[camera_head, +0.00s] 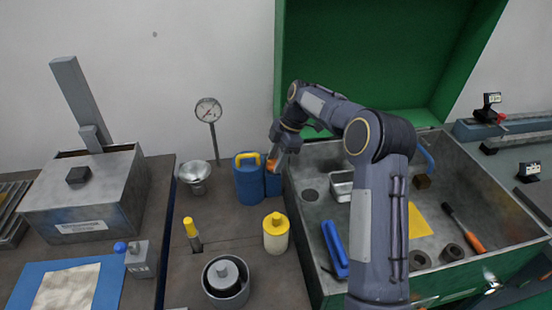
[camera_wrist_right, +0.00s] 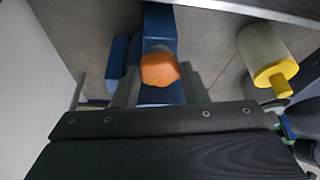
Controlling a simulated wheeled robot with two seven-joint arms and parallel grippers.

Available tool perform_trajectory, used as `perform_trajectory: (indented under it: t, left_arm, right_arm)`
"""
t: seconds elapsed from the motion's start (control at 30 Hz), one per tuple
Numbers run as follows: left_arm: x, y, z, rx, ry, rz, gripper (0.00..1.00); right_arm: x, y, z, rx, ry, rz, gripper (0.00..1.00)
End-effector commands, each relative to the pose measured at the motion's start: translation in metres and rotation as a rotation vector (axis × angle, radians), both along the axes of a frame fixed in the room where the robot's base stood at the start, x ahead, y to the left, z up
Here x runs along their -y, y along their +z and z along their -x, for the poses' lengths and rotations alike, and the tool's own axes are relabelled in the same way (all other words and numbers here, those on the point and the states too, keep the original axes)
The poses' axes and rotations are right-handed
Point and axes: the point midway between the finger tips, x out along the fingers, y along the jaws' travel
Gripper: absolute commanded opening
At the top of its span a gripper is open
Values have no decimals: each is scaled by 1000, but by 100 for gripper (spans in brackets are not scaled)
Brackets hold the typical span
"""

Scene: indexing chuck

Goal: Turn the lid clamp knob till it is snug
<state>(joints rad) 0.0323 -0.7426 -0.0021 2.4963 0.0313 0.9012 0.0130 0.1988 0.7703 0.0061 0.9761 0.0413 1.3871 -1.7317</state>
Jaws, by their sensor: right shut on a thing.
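An orange knob (camera_wrist_right: 160,70) sits on a blue body (camera_wrist_right: 158,30) in the right wrist view. In the head view the orange knob (camera_head: 271,164) shows small, at the top of a narrow blue block (camera_head: 273,184). My right gripper (camera_head: 277,158) reaches down to it from the right. Its two grey fingers (camera_wrist_right: 160,82) lie on either side of the knob and are shut on it. The fingers hide part of the knob, and how tight it is cannot be told. My left gripper is not in view.
A blue can with a yellow handle (camera_head: 248,182) stands just left of the block. A yellow-topped cream bottle (camera_head: 276,236) stands in front. A green-sided toolbox (camera_head: 302,240) lies close on the right. A metal funnel (camera_head: 194,174) and pressure gauge (camera_head: 208,111) stand left.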

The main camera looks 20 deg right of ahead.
Motion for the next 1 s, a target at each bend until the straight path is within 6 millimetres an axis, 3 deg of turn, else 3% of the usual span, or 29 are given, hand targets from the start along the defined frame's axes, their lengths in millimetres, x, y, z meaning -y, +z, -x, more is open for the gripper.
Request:
perform_trajectory:
  t: [0.37,1.0]
  left_arm:
    - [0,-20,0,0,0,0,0]
    - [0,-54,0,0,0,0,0]
  right_arm:
    - [0,-2,2,3,-184,0,17]
    - [-3,0,6,3,-740,0,17]
